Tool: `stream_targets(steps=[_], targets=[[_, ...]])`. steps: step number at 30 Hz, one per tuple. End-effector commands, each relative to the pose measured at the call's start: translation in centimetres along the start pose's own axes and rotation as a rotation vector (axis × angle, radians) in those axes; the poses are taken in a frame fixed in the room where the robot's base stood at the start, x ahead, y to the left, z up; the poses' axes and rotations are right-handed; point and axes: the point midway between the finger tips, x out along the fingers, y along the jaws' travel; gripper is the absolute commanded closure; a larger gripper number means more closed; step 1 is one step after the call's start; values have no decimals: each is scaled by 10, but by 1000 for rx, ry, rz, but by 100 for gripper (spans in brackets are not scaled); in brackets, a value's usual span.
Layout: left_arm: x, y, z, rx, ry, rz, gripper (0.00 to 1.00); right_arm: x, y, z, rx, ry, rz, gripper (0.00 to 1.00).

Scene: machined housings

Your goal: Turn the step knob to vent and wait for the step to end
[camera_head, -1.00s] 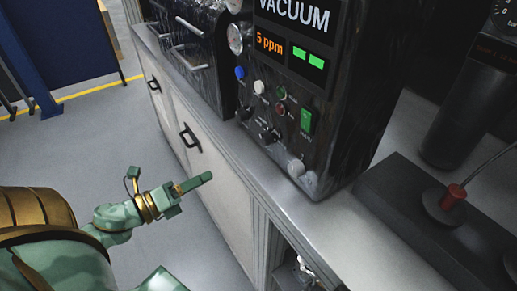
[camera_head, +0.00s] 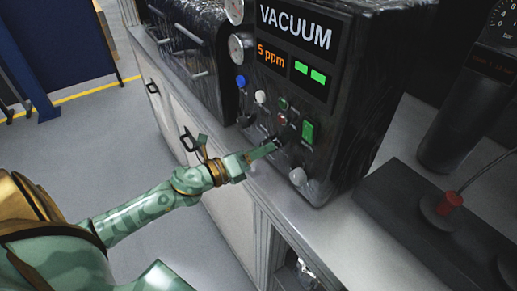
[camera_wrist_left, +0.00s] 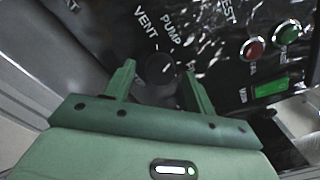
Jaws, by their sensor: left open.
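The black step knob (camera_wrist_left: 158,67) sits on the dark panel of the vacuum unit (camera_head: 372,110). In the left wrist view the words VENT and PUMP are printed around it; I cannot tell for sure which one its mark points to. My left gripper (camera_head: 273,147) is at the panel, and in the left wrist view (camera_wrist_left: 160,72) its open fingers stand on either side of the knob. I cannot tell whether they touch it. In the head view the gripper partly hides the knob. My right gripper is not in view.
The unit's display (camera_head: 292,52) reads VACUUM and 5 ppm, with two green bars. A green switch (camera_head: 308,131), a white knob (camera_head: 298,176) and small buttons are close to the gripper. A dark block with a red-capped part (camera_head: 451,201) lies to the right on the bench.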

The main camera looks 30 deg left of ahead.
Motion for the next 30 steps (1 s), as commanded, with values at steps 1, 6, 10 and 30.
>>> stream_targets(steps=[1, 6, 10, 30], targets=[[2, 0, 1, 0, -1, 0, 45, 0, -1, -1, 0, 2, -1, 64], [3, 0, 0, -1, 0, 1, 45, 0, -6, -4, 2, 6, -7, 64], [2, 0, 0, -1, 0, 0, 56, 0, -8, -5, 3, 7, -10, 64], [2, -1, 2, -141, -1, 1, 89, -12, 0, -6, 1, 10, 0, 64]])
